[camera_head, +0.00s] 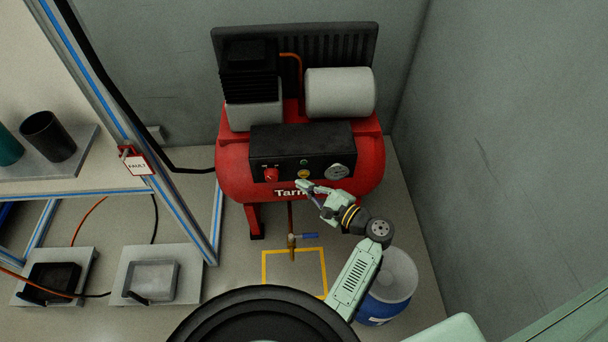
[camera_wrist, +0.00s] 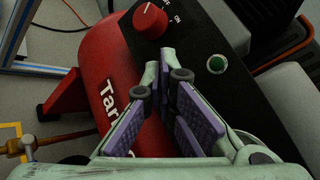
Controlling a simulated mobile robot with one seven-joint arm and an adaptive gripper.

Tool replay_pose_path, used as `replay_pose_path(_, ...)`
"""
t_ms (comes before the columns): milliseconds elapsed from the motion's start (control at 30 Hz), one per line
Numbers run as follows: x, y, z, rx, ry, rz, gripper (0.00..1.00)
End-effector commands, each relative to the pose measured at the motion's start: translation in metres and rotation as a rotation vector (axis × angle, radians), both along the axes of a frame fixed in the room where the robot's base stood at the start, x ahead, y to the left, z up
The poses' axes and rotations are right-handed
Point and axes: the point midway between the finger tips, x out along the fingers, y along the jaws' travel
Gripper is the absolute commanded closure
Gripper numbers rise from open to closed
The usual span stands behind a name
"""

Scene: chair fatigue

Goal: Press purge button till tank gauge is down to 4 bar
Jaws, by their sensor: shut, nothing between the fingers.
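The red compressor tank (camera_head: 235,180) has a black control panel (camera_head: 265,140) on its front. The gauge's needle is too small to read. My gripper (camera_head: 299,184) is shut and empty, with its tips just below the yellow button; I cannot tell whether they touch the panel. In the wrist view my gripper (camera_wrist: 169,68) is between the red knob (camera_wrist: 150,21) and the green button (camera_wrist: 217,64). The yellow button is not visible there.
A drain valve with a blue handle (camera_head: 310,235) hangs below the tank over a yellow floor square (camera_head: 264,271). A blue drum (camera_head: 383,310) stands under my arm. A metal frame post (camera_head: 150,150) with a fault tag (camera_head: 138,165) stands left. A grey wall is close on the right.

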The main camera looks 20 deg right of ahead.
Motion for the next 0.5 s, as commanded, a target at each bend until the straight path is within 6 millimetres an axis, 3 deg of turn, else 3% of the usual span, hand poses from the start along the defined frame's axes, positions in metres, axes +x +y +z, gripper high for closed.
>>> replay_pose_path(500,0.0083,-0.0025,0.0001,0.0,0.0,0.0,1.0)
